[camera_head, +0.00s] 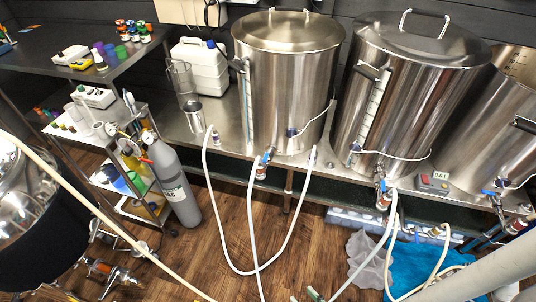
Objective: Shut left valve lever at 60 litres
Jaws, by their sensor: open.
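The left steel kettle (290,85) stands on the steel bench with its lid on. A graduated sight gauge (247,100) runs up its left side; its marks and liquid level are too small to read. The left valve (262,170) sits low on the kettle's front, with a small blue lever (265,157) on it. I cannot tell whether this lever is open or shut. A pale hose (251,215) hangs down from the valve area.
A middle kettle (405,95) and a right kettle (500,120) stand alongside, with blue-levered valves. Hoses loop over the wooden floor (215,240). A grey gas cylinder (170,180) stands left, beside a small cart. A blue cloth (420,268) lies lower right. A small display box (433,183) sits on the bench.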

